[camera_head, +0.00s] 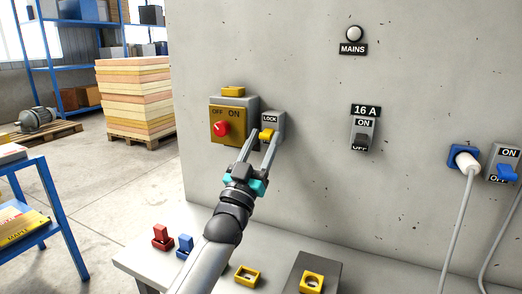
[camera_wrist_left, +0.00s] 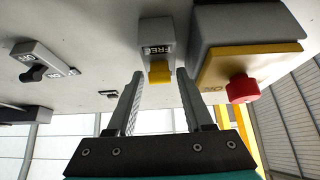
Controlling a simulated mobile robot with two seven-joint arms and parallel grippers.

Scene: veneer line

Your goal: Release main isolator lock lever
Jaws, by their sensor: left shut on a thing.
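The main isolator (camera_head: 247,103) is a grey box with a yellow face and a red knob (camera_head: 221,128) under the words OFF and ON. Just right of it is a small grey lock box (camera_head: 279,122) marked LOCK at its top. Its yellow lever (camera_head: 266,135) sits below that word. The wrist view shows the word FREE on the lock box (camera_wrist_left: 157,30) and the lever (camera_wrist_left: 160,72) beside it. My right gripper is not in view.
A 16 A switch (camera_head: 363,133), a MAINS lamp (camera_head: 354,34) and a plugged blue socket (camera_head: 461,154) are on the wall to the right. Below, a grey bench (camera_head: 140,262) holds red, blue and yellow parts. A blue rack (camera_head: 45,235) stands at left.

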